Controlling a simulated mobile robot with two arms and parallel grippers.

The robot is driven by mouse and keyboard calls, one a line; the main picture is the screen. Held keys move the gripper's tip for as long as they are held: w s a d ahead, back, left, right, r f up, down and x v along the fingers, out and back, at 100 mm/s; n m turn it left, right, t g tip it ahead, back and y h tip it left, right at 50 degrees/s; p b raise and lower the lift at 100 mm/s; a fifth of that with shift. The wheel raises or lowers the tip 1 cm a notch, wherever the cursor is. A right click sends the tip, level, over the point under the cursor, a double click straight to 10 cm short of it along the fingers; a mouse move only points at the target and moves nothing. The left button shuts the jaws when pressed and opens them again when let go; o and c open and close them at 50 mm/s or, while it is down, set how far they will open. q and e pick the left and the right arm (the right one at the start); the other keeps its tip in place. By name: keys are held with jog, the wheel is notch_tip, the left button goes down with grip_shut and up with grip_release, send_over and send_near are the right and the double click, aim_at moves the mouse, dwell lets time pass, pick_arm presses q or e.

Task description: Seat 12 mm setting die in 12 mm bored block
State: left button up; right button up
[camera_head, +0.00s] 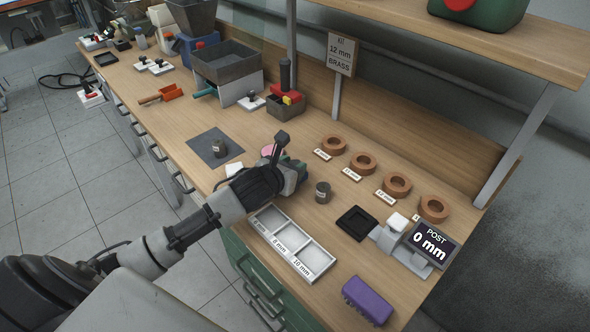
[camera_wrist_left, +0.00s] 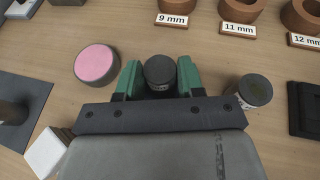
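Copper-coloured bored blocks stand in a row; the ring behind the 12 mm label (camera_head: 385,197) is the 12 mm bored block (camera_head: 397,184), partly seen in the wrist view (camera_wrist_left: 302,15). My left gripper (camera_head: 293,172) is low over the bench, left of that row. In the wrist view its green fingers (camera_wrist_left: 160,78) stand on both sides of a dark-topped cylinder (camera_wrist_left: 160,70), very close to it; contact is unclear. Its marking is unreadable. A similar grey cylinder (camera_head: 323,192) stands to the right, also in the wrist view (camera_wrist_left: 255,90). My right gripper is not in view.
A third cylinder (camera_head: 219,148) stands on a dark mat (camera_head: 205,138). A pink-topped disc (camera_wrist_left: 97,62) and white block (camera_wrist_left: 45,152) lie near the gripper. A sorting tray (camera_head: 290,238), black tray (camera_head: 356,223), display reading 0 mm (camera_head: 432,243) and purple object (camera_head: 368,300) occupy the near right.

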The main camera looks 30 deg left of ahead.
pick_arm(q)
jog(key=c, duration=0.5)
jog(key=shift+c, duration=0.6)
jog(key=shift+r, duration=0.15)
